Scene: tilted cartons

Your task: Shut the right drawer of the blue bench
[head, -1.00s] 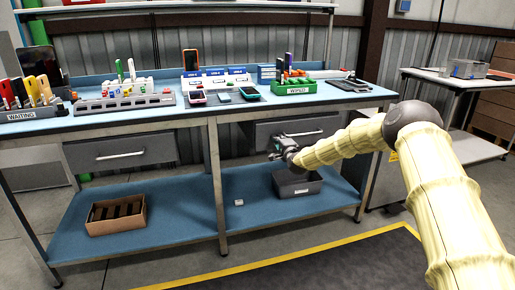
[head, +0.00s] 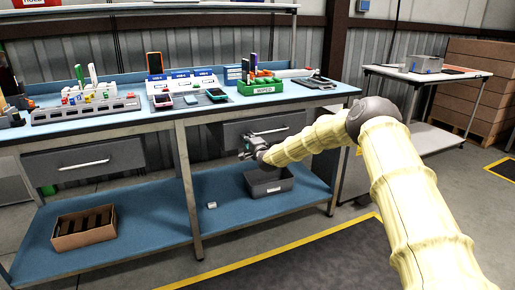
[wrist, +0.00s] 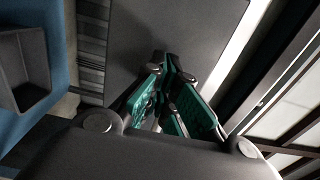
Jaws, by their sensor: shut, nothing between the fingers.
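The blue bench (head: 130,113) has a blue top and a blue lower shelf. Its right drawer (head: 288,123) is a dark grey box with a pale bar handle, under the right half of the top. My arm partly covers its front, and I cannot tell how far it stands out. My gripper (head: 245,149) is shut and empty at the drawer's lower left. In the wrist view the teal-padded fingers (wrist: 172,95) meet before a grey panel (wrist: 195,30), which looks like the drawer front. Whether they touch it is unclear.
The left drawer (head: 85,161) is beside it. A grey bin (head: 268,181) and a cardboard box (head: 84,228) sit on the lower shelf. A bench leg (head: 187,195) stands left of my gripper. Phones and holders crowd the top. Floor in front is clear.

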